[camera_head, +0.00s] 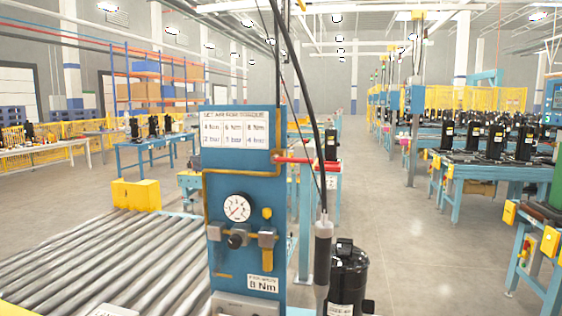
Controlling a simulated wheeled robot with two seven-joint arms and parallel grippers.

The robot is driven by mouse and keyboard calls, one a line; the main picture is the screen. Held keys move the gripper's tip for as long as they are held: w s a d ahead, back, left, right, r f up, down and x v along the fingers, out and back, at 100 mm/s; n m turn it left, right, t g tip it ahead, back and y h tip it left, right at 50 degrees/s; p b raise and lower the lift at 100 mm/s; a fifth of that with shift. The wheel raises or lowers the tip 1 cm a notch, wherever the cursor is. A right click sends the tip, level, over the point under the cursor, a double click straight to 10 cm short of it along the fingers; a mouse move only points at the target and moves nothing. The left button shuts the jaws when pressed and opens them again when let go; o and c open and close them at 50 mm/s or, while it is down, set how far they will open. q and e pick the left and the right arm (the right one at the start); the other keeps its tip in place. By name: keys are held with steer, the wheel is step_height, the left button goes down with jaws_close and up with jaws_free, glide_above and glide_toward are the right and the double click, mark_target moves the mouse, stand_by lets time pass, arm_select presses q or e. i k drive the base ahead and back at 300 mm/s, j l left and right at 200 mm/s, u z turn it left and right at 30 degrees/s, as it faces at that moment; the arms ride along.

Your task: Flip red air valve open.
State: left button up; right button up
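The red air valve handle (298,160) sticks out to the right from the right edge of a blue panel (225,188). It lies nearly level, across the upright run of a brass-coloured pipe (264,174). The panel carries a torque and pressure chart (235,130) at its top, a round gauge (237,208) and a black regulator knob (236,240) below it. A label reading 8 Nm (263,284) sits low on the panel. The gauge's reading is too small to tell. Neither of my grippers is in view.
A grey hanging tool (323,248) on a black cable hangs right of the panel, beside a black compressor (347,275). A roller conveyor (100,262) with a yellow box (136,195) lies left. Open floor (425,250) is at the right, before tables with compressors.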

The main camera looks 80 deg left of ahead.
mark_target(276, 158)
steer(key=u, duration=2.4)
